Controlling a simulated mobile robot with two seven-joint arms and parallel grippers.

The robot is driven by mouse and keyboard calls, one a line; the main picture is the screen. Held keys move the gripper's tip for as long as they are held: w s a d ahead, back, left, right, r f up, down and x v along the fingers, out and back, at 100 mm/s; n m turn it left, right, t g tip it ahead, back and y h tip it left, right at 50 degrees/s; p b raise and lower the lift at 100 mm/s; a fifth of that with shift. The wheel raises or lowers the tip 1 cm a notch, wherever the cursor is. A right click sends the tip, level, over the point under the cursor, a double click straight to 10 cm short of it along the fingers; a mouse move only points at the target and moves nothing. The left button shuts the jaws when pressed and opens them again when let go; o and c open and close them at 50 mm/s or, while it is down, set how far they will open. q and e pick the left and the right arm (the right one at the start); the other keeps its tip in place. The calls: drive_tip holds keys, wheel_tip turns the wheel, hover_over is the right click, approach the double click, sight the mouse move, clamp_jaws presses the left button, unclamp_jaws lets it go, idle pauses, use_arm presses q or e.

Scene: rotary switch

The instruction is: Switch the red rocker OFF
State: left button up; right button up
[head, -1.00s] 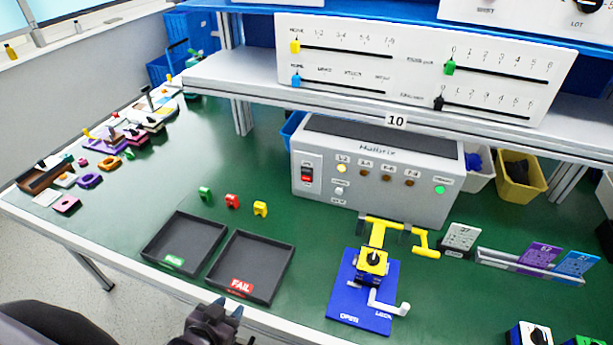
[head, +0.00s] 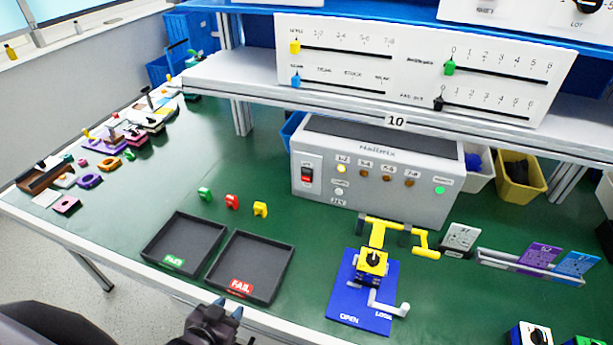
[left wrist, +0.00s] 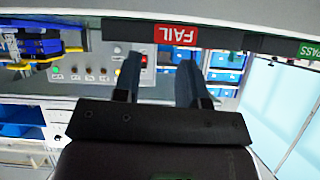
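The red rocker (head: 307,177) sits on the left of the front panel of the grey box (head: 375,185). Its lower part looks red and its upper part dark; its labels are too small to read. My left gripper (head: 229,311) is at the front edge of the table, below the FAIL tray and well short of the box. In the left wrist view the left gripper's fingers (left wrist: 160,75) are spread apart with nothing between them. The red rocker shows small and distant there (left wrist: 145,59). My right gripper is not in view.
The PASS tray (head: 147,251) and FAIL tray (head: 212,272) lie between my left gripper and the box. Small coloured pieces (head: 232,202) stand behind them. A blue base (head: 345,302) with a yellow clamp is at front right. A shelf (head: 255,85) overhangs behind the box.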

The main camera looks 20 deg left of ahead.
use_arm(q)
clamp_jaws()
idle(0.5)
idle(0.3)
idle(0.4)
idle(0.3)
